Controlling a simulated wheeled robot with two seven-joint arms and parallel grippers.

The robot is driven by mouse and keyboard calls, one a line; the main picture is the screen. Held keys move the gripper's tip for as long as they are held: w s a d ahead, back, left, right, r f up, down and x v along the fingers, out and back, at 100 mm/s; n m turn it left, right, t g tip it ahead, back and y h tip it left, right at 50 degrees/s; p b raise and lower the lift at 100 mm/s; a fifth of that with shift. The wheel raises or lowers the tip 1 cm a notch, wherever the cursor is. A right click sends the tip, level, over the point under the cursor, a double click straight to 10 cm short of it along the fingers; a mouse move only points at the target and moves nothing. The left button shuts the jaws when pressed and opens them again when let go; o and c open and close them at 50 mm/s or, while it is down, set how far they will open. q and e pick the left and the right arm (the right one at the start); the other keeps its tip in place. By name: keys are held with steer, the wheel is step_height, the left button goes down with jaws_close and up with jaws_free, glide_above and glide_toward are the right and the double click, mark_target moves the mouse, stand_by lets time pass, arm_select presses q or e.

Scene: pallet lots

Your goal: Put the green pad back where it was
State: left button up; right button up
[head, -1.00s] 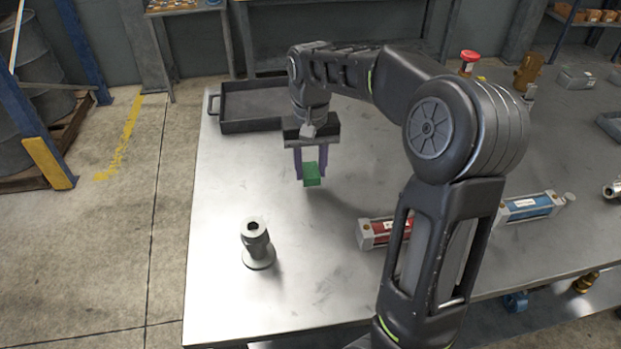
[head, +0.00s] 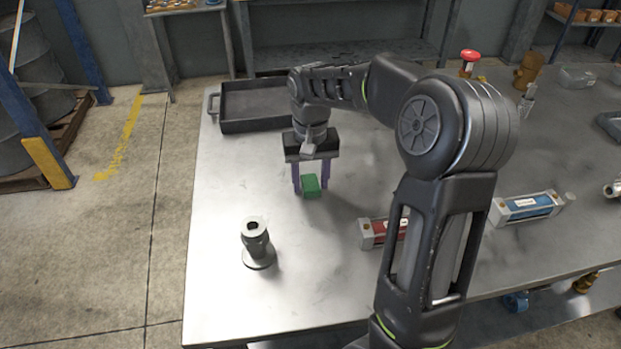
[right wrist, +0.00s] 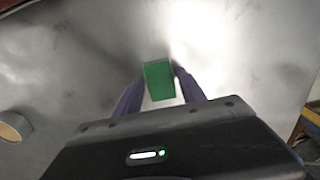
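The green pad (head: 311,186) is a small green block between the purple fingertips of my right gripper (head: 311,184). The right gripper points down over the left half of the metal table (head: 225,215) and is shut on the pad. In the right wrist view the pad (right wrist: 158,82) sits between the two finger ends (right wrist: 159,78). The pad is low, at or just above the tabletop; I cannot tell whether it touches. My left gripper is in neither view.
A dark tray (head: 262,126) stands behind the gripper at the table's back left. A grey flanged metal part (head: 257,243) stands at front left. A red-labelled cylinder (head: 374,233) and a blue-labelled one (head: 527,207) lie to the right. The tabletop around the pad is clear.

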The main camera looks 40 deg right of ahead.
mark_target(311, 183)
steer(key=shift+o, duration=0.8)
step_height(311, 183, up, 8)
steer(key=shift+f, duration=0.1)
steer(key=shift+s, duration=0.1)
stand_by(1.5)
